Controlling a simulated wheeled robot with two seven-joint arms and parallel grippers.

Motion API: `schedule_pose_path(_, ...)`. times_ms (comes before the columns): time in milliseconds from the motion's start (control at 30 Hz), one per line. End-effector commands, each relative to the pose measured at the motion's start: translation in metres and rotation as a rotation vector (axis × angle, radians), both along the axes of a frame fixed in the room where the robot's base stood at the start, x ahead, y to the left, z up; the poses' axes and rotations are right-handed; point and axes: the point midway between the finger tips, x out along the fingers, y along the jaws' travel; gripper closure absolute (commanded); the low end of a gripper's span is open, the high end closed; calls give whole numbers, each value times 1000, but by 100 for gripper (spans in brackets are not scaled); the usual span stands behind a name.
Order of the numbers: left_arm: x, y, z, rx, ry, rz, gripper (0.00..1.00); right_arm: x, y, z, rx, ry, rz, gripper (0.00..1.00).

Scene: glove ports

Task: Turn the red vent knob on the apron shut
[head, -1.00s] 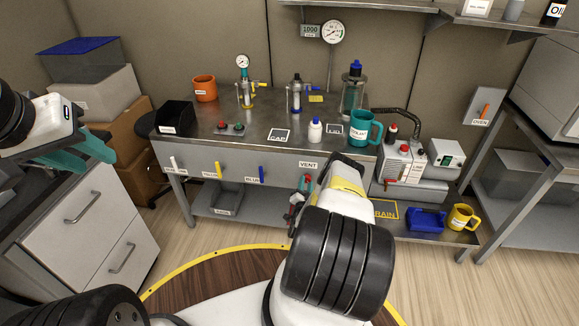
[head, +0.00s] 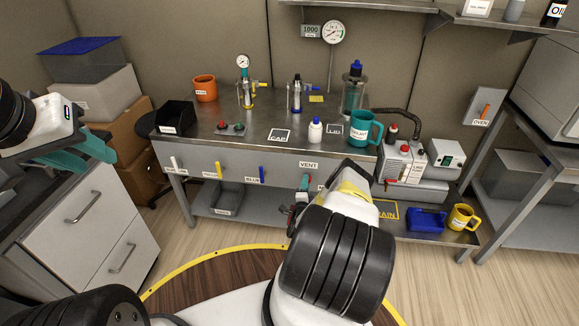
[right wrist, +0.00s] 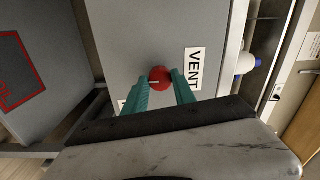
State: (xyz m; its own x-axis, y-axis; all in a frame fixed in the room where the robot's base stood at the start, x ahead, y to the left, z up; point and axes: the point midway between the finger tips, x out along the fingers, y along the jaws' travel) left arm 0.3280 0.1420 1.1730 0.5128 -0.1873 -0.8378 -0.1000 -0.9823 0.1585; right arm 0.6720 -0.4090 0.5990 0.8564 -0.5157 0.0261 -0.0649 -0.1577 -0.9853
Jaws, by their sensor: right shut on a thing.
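The red vent knob (right wrist: 160,76) is on the grey apron (right wrist: 135,35) beside the VENT label (right wrist: 194,68). A pale mark shows on its face. In the right wrist view my right gripper (right wrist: 162,82) has its teal fingers on both sides of the knob, shut on it. In the head view my right gripper (head: 303,185) is at the apron under the VENT label (head: 308,165), partly hidden by my own wrist. My left gripper (head: 83,153) is far left, over the drawer cabinet, with its fingers apart and empty.
White, yellow (head: 219,169) and blue (head: 262,174) handles line the apron to the left. The bench top (head: 260,135) holds a white bottle (head: 315,130) and a teal mug (head: 361,130). A pump (head: 402,162) stands to the right.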

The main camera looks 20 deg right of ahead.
Motion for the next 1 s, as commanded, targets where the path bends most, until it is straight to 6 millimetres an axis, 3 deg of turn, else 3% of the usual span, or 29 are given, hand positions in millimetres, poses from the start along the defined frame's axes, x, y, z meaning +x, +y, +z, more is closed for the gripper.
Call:
schedule_pose_path(567,0,0,0,0,0,0,64,-1,0,-1,26,-13,-1,100)
schedule_pose_path(600,0,0,0,0,0,0,64,-1,0,-1,26,-13,-1,60)
schedule_pose_path(667,0,0,0,0,0,0,64,-1,0,-1,26,-13,-1,49)
schedule_pose_path(1000,0,0,0,0,0,0,64,-1,1,-1,24,-14,1,46)
